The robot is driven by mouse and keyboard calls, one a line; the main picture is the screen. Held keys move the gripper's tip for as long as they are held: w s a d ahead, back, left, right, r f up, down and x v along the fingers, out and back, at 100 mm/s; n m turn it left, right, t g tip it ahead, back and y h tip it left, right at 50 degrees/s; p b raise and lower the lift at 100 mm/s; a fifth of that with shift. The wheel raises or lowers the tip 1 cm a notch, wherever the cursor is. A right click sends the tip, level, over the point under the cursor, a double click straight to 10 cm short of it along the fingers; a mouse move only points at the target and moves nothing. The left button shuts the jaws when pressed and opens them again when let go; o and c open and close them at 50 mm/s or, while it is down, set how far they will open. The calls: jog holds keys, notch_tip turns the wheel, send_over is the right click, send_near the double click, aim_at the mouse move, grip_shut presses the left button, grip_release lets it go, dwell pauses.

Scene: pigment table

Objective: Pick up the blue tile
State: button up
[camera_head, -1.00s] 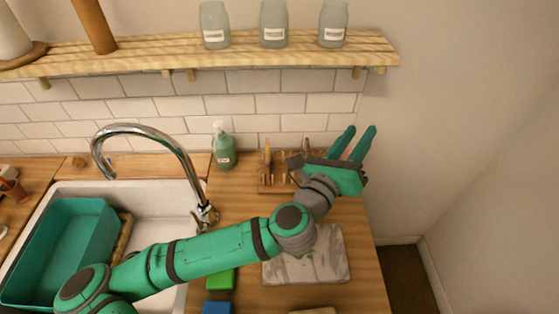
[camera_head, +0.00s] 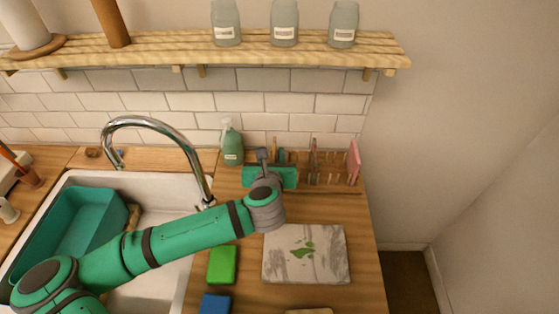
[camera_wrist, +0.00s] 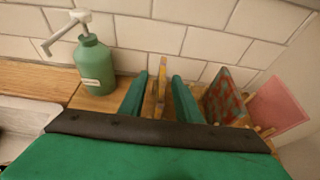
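The blue tile (camera_head: 216,304) lies flat on the wooden counter at the bottom edge of the head view, partly cut off by the frame. It is not seen in the wrist view. My gripper (camera_head: 283,160) is far behind it, at the wooden rack by the tiled wall. In the wrist view my gripper (camera_wrist: 160,80) has its two green fingers apart, pointing toward the wall. A thin wooden piece shows in the gap between them; I cannot tell whether it touches either finger.
A green tile (camera_head: 222,265) lies just behind the blue one. A marble slab (camera_head: 325,268) with green smears is to their right. The wooden rack (camera_head: 335,185) holds upright pieces, including a pink one (camera_head: 354,162). A soap bottle (camera_head: 232,147), faucet (camera_head: 165,127) and sink stand left.

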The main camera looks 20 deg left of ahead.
aim_at(275, 144)
jog(key=shift+w+a+f, duration=0.25)
jog(key=shift+w+a, duration=0.05)
jog(key=shift+w, duration=0.3)
jog(key=x, duration=0.3)
jog(key=shift+w+d+r, duration=0.1)
jog(key=shift+w+r, duration=0.05)
jog(key=shift+w, duration=0.45)
jog(key=shift+w+f, duration=0.3)
jog(key=shift+w, duration=0.3)
jog(key=shift+c, duration=0.2)
grip_shut()
